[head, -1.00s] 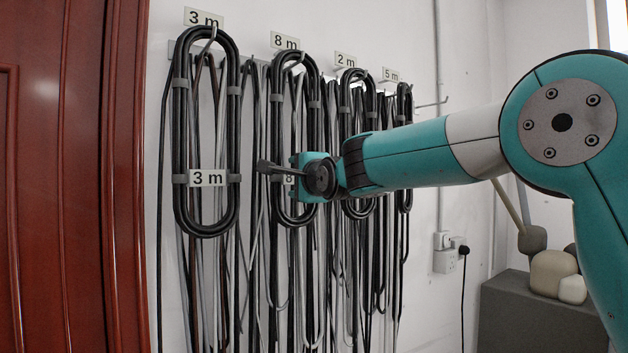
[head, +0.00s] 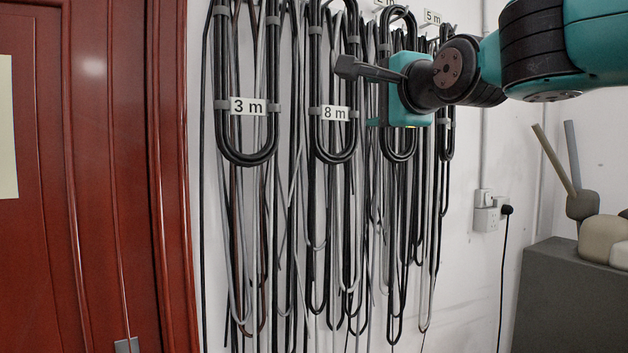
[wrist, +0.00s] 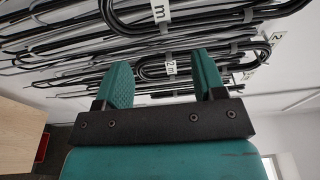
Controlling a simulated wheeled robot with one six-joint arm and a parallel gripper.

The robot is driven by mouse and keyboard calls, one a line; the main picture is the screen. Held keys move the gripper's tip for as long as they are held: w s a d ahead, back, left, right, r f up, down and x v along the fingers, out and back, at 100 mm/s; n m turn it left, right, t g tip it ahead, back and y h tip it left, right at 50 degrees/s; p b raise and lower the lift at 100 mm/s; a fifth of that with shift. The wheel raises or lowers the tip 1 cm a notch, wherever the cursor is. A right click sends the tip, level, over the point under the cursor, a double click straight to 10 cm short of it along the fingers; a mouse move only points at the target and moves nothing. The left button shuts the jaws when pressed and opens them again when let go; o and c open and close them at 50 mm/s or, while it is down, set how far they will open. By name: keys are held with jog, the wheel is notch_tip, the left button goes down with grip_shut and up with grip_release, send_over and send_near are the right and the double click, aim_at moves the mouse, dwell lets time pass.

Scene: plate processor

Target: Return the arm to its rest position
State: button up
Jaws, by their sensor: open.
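My teal arm reaches in from the upper right in the head view. My gripper (head: 345,68) is at its end, pointing left, in front of the hanging cables near the 8 m coil (head: 317,140). In the wrist view, my gripper (wrist: 160,63) shows two teal fingers spread apart with nothing between them. Cable coils lie beyond the fingers there, one tagged 2 m (wrist: 171,68). Whether the gripper touches any cable cannot be told from the head view.
The 3 m coil (head: 222,130) hangs at the left of the cable row. A red door (head: 90,200) stands at the left.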

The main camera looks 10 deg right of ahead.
jog(key=s+a+f+n+g+y, duration=0.1)
jog(key=s+a+f+n+g, duration=0.2)
jog(key=f, duration=0.4)
jog(key=s+f+n+g, duration=0.3)
jog(key=f+n, duration=0.2)
jog(key=f, duration=0.3)
jog(key=s+a+f+n+g+y, duration=0.1)
jog(key=s+a+f+n+g, duration=0.2)
jog(key=f, duration=0.4)
jog(key=s+f+n+g, duration=0.8)
jog(key=s+f+n, duration=0.4)
jog(key=s, duration=0.6)
jog(key=shift+s+d+f+g+h, duration=0.15)
jog(key=shift+d+f+g+h, duration=0.2)
jog(key=shift+f, duration=0.25)
jog(key=shift+a, duration=0.15)
